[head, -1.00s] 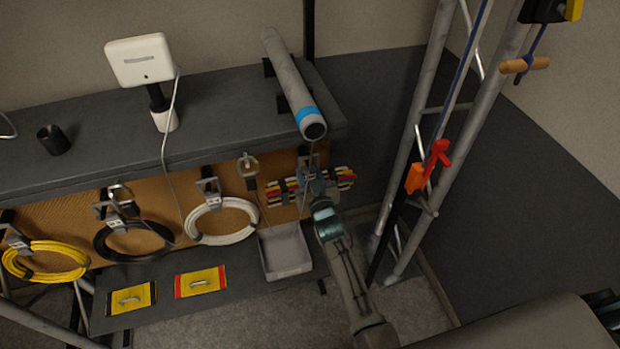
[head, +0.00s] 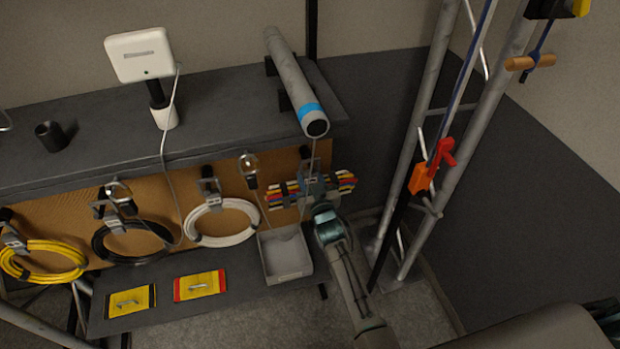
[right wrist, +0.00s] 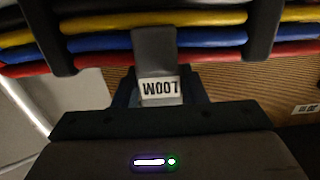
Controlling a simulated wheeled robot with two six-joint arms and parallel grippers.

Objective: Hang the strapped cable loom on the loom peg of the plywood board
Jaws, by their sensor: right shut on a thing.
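The strapped cable loom (head: 343,184) is a flat bundle of red, yellow, blue and dark cables in front of the right end of the plywood board (head: 75,212). My right gripper (head: 313,187) is shut on the loom's grey tab. In the right wrist view, the loom (right wrist: 160,42) runs across the top with dark straps, and the tab's white label (right wrist: 160,88) reads LOOM upside down between the jaws (right wrist: 160,95). My left gripper is not in view.
White (head: 222,223), black (head: 133,242) and yellow (head: 45,261) coils hang on the board to the left. A grey tray (head: 286,258) sits below the loom. A pipe (head: 295,80) lies on the shelf above. A truss (head: 480,120) with an orange-red clamp (head: 432,168) stands right.

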